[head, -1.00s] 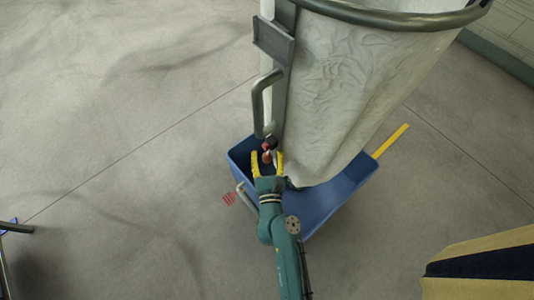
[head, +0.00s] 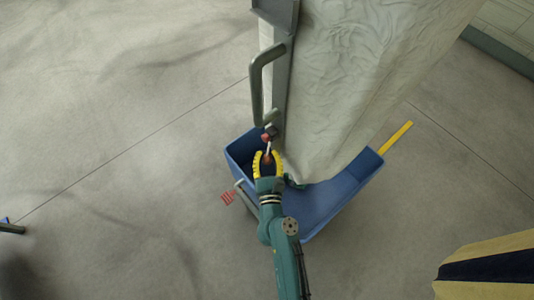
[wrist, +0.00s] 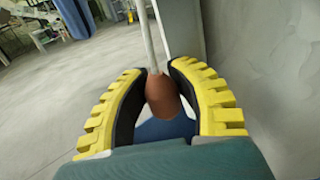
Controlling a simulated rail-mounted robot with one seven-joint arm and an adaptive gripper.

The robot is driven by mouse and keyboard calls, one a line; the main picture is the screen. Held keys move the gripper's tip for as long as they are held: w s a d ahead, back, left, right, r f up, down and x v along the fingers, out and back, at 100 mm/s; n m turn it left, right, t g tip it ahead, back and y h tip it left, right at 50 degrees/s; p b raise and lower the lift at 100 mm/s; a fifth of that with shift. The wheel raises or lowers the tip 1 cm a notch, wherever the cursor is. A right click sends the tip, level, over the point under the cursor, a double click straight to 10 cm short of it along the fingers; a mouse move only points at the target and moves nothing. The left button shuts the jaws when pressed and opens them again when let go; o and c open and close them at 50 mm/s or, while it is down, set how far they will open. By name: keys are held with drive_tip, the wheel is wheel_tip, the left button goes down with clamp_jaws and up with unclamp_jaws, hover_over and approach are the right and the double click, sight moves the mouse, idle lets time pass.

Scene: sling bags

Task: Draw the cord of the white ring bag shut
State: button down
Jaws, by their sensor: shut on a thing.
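The white bag (head: 370,75) hangs from above and fills the upper right of the head view; its top is out of the picture. A cord (wrist: 150,45) comes down beside it and ends in a brown pull (wrist: 162,95). In the head view the pull shows as a small brown spot (head: 267,159) between the yellow fingers. My gripper (head: 267,156) is shut on this pull, below a small red piece (head: 266,137) at the foot of the grey post. Both fingers flank the pull in the wrist view (wrist: 160,85).
A blue bin (head: 340,200) stands under the bag, close around my gripper. A grey post (head: 281,80) with a bent handle (head: 256,85) rises left of the bag. A yellow bar (head: 396,138) sticks out behind the bin. Open floor (head: 110,180) lies to the left.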

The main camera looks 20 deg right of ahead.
drive_tip(key=f+b, duration=0.1)
drive_tip(key=f, duration=0.1)
drive_tip(key=f+b, duration=0.1)
drive_tip(key=f, duration=0.2)
drive_tip(key=shift+s+f+b, duration=0.2)
drive_tip(key=shift+f+b, duration=0.05)
drive_tip(key=shift+b, duration=0.15)
drive_tip(key=c, duration=1.5)
unclamp_jaws()
drive_tip(key=shift+d, duration=0.1)
drive_tip(key=o, duration=0.7)
drive_tip(key=shift+s+a+r, duration=0.1)
drive_tip(key=shift+a, duration=0.25)
drive_tip(key=shift+c, duration=0.2)
drive_tip(key=shift+o, duration=0.2)
drive_tip(key=shift+d+r, duration=0.2)
drive_tip(key=v, duration=1.1)
drive_tip(key=shift+s, duration=0.35)
